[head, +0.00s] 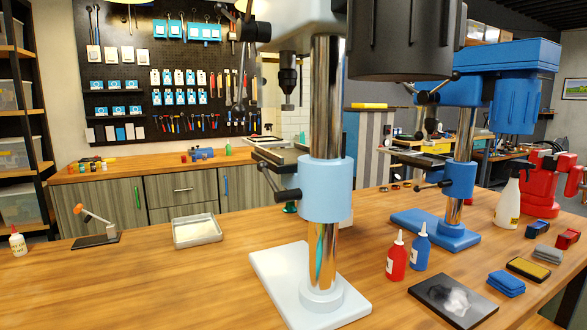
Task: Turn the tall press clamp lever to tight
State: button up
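A tall press with a white base (310,290), a chrome column (325,95) and a light blue collar (326,190) stands in the foreground on the wooden bench. A dark clamp lever (269,181) sticks out from the left of that collar, its arm slanting up and left from the pivot. A smaller blue press (460,180) stands behind it to the right, with its own dark lever (430,186) on its collar. The upper part of the tall press is cut off by the top edge. My gripper is not in view.
Red (397,262) and blue (420,250) bottles, a black plate (452,301) and a blue cloth (506,284) lie right of the base. A metal tray (197,231) lies left. The front left of the wooden bench (130,290) is clear.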

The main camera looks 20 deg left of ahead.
aim_at(280, 196)
jog(key=i+l+u, duration=0.1)
jog(key=u, duration=0.4)
jog(key=k+j+u, duration=0.1)
jog(key=u, duration=0.8)
jog(key=k+j, duration=0.35)
jog(key=j, duration=0.2)
jog(key=i+l, duration=0.4)
jog(key=l, duration=0.15)
